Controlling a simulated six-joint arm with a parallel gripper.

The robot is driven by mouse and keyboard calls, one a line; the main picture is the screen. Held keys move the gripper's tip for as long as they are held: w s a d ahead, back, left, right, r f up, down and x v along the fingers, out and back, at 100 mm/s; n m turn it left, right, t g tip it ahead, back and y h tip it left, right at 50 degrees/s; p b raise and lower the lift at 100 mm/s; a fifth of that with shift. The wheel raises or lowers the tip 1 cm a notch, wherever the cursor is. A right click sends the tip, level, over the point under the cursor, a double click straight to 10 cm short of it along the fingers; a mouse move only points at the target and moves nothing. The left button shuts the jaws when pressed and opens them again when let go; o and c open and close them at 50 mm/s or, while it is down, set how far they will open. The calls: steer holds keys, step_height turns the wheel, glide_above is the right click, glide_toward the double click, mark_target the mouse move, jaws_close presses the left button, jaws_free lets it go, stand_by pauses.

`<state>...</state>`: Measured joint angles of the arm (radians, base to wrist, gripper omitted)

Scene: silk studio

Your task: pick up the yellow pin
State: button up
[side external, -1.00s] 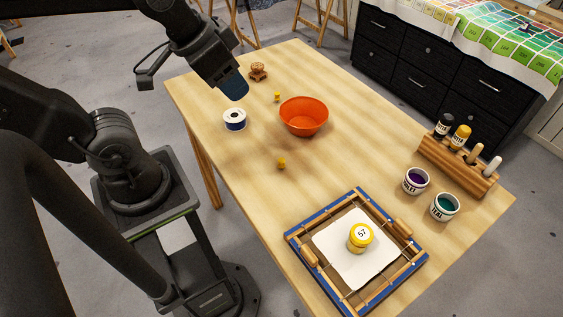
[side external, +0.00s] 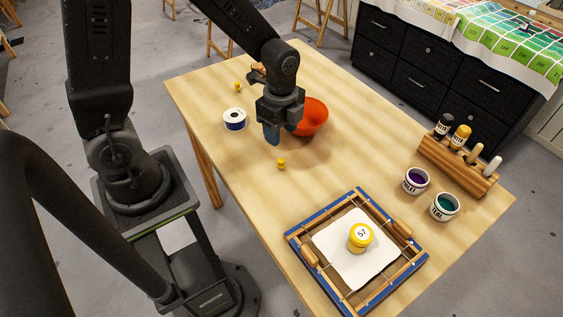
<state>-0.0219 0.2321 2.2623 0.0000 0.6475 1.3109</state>
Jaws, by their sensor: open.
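One small yellow pin (side external: 281,163) stands on the bare table top near the middle. A second yellow pin (side external: 238,87) is farther back on the left. My gripper (side external: 272,136) points down in front of the orange bowl, just above and behind the nearer pin in the picture. It is open, with no pin seen in it. Its blue fingertips overlap in this view, so the gap between them is hidden. The gripper appears apart from the nearer pin.
The orange bowl (side external: 314,117) is partly hidden behind my gripper. Paint pots (side external: 415,181) and a wooden rack (side external: 450,165) are at right.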

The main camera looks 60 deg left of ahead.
mark_target(282, 160)
step_height(282, 160, down, 11)
steer(key=shift+w+a+f, duration=0.1)
steer(key=shift+w, duration=0.05)
stand_by(0.4)
steer(key=shift+c, duration=0.2)
jaws_close()
